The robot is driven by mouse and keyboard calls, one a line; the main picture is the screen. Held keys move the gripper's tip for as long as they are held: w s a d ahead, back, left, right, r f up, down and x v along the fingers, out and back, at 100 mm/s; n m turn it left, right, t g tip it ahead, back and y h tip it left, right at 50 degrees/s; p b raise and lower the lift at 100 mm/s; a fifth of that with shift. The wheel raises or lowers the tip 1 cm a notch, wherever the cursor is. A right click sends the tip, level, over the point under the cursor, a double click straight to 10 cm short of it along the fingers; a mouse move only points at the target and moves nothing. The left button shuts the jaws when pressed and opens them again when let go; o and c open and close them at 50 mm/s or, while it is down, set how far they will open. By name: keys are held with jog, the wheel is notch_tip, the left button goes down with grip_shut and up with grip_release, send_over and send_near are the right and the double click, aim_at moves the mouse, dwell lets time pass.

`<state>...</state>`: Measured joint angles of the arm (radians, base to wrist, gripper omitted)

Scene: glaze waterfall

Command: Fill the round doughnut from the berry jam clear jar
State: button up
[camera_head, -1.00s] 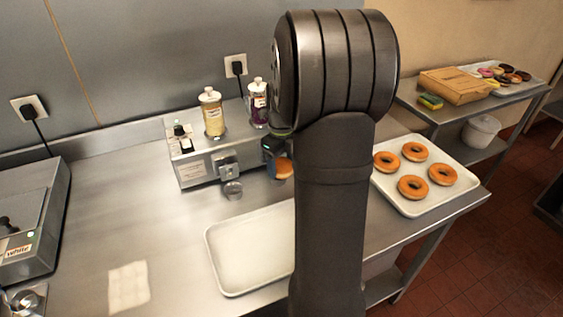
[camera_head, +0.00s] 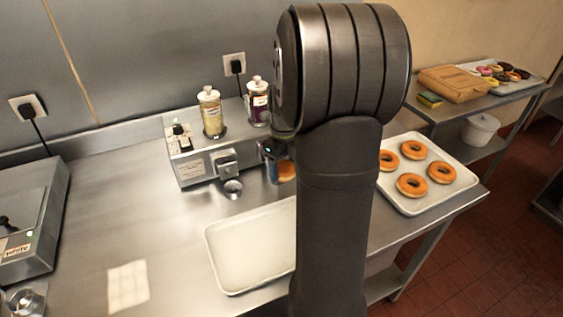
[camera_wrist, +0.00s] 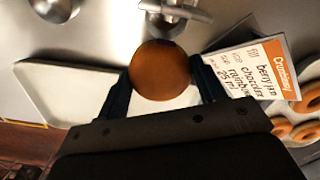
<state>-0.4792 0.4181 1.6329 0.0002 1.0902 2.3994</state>
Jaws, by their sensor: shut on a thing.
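The berry jam clear jar (camera_head: 257,101), with dark purple filling and a pale lid, stands on the right part of the filling machine (camera_head: 205,164). A jar of yellow filling (camera_head: 211,113) stands to its left. My gripper (camera_wrist: 163,75) is shut on the round doughnut (camera_wrist: 160,68), a plain brown one without a hole showing. The doughnut also shows in the head view (camera_head: 287,171), in front of the machine's right side, partly hidden by my arm. In the wrist view a metal nozzle part (camera_wrist: 172,14) is just beyond the doughnut; I cannot tell whether they touch.
An empty white tray (camera_head: 222,262) lies on the steel counter in front of the machine. A tray (camera_head: 460,202) of ring doughnuts is at right. A cardboard box (camera_head: 455,84) stands on the back shelf.

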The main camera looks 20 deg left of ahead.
jog(key=shift+s+d, duration=0.7)
jog(key=shift+s, duration=0.05)
jog(key=r, duration=0.1)
jog(key=s+d+r, duration=0.1)
jog(key=r, duration=0.2)
jog(key=shift+s+d, duration=0.2)
